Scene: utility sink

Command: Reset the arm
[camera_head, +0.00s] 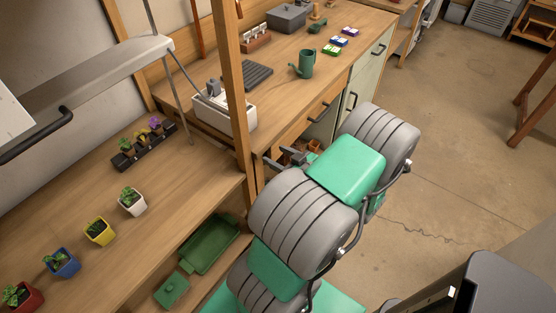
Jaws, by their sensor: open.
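My arm, with grey ribbed joints and green links, reaches up from the lower middle of the view. My gripper (278,160) shows in part as dark grey fingers beside the wooden post, near the front edge of the bench. The fingers are apart, with nothing visible between them. The rest of the gripper is hidden behind my own arm.
A wooden post (235,90) stands close to my gripper. The workbench (330,62) holds a green watering can (306,64) and a white sink (212,112). Potted plants stand on the left bench (75,205). A green tray (235,232) lies below. Floor (455,150) at right is clear.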

